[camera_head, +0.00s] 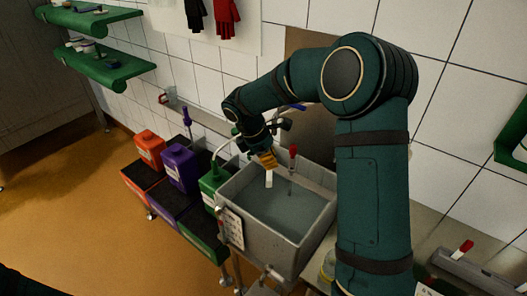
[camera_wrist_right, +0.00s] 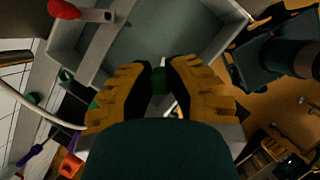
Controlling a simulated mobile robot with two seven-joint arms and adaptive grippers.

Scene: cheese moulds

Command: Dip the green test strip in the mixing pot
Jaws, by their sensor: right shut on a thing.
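The mixing pot looks to be the grey rectangular basin (camera_head: 320,228) with grey-blue liquid (camera_head: 285,207) in it. It also shows at the top of the right wrist view (camera_wrist_right: 232,12). My right gripper (camera_head: 267,160) has orange fingers and is over the basin's back left part. It is shut on the test strip (camera_head: 269,180), whose pale lower part hangs down from the fingers. In the right wrist view a green piece of it (camera_wrist_right: 158,80) shows between the fingertips. I cannot tell whether its lower end touches the liquid.
Orange (camera_head: 150,146), purple (camera_head: 180,165) and green (camera_head: 213,183) containers stand left of the basin. Green shelves (camera_head: 105,68) hang on the left wall. Another red-handled item (camera_head: 465,246) lies at right.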

